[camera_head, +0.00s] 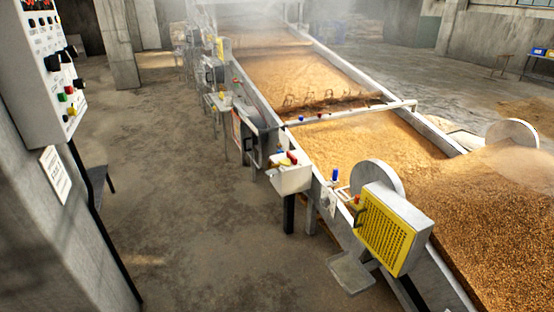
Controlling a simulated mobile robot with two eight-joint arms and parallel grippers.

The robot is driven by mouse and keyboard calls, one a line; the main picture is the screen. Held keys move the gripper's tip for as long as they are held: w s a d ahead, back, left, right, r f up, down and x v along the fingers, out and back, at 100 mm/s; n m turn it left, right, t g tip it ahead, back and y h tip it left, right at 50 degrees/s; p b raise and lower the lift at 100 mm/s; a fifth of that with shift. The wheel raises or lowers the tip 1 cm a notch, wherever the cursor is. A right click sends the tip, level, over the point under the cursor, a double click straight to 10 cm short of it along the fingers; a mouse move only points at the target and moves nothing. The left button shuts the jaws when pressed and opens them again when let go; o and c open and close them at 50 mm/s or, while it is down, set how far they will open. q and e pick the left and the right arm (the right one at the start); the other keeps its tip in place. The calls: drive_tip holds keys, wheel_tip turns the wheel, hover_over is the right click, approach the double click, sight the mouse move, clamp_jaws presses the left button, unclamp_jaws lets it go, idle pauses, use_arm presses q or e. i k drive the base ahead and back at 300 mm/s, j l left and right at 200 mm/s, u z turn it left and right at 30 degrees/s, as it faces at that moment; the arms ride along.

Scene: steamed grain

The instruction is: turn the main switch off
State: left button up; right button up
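A pale grey control panel (37,95) is mounted at the upper left, cut off by the frame's top edge. It carries several small lamps and black knobs (53,63). Low on it are a red button (69,90) and a green button (61,97). Which control is the main switch, and its position, I cannot tell at this size. Neither of my grippers is in view, and nothing touches the panel.
A long trough of grain (300,80) runs away on the right, with steam at the far end. A small switch box (290,175) and a yellow-guarded machine (388,232) stand on its near side. The concrete floor (170,170) between panel and trough is clear.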

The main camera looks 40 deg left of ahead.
sight(286, 162)
drive_tip(key=u, duration=1.35)
drive_tip(key=i+j, duration=0.2)
drive_tip(key=i, duration=0.55)
drive_tip(key=i+j, duration=0.2)
drive_tip(key=i, duration=0.5)
drive_tip(key=i+j+u, duration=0.1)
drive_tip(key=i, duration=0.65)
drive_tip(key=i+j, duration=0.25)
drive_tip(key=i, duration=0.5)
drive_tip(key=i+j, duration=0.15)
drive_tip(key=i, duration=0.6)
